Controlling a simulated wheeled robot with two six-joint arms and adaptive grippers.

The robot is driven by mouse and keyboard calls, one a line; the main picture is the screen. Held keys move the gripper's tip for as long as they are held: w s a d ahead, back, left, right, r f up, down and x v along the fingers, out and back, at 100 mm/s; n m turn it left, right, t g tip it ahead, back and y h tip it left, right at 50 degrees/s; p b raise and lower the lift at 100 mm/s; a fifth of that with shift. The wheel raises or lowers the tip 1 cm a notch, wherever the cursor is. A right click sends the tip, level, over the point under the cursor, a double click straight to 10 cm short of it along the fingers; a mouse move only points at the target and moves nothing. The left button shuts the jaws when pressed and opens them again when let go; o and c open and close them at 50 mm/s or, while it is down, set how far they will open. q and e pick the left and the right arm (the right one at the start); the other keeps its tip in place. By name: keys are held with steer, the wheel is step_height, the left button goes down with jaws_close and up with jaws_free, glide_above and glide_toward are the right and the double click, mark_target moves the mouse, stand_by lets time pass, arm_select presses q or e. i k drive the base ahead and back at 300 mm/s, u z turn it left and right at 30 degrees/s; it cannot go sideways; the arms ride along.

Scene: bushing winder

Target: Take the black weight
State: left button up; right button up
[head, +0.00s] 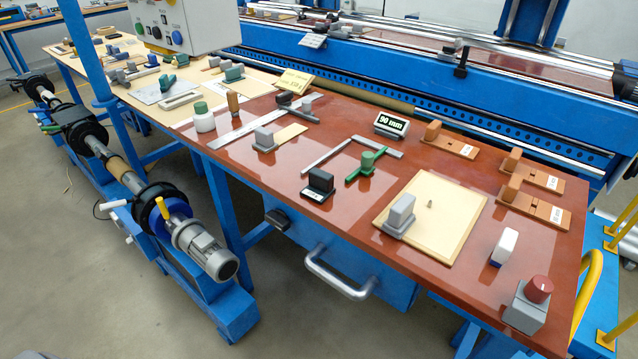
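A black block (320,182) with a knob-like top and a small white label on its front stands upright on the red-brown table top (300,224), near the front edge at the middle; it looks like the black weight. A smaller dark piece (284,98) lies farther back beside a grey one. Neither of my grippers shows in the head view, so nothing is seen touching the black block.
A green tool (367,163) and a grey L-shaped square (330,154) lie behind the block. A grey block (264,139) stands left. A cream board (452,205) bearing a grey weight (400,213) lies right. A drawer handle (338,283) juts out below the front edge.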

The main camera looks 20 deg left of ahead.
mark_target(320, 186)
steer(key=z, duration=2.2)
steer(key=k, duration=0.8)
steer(key=u, duration=1)
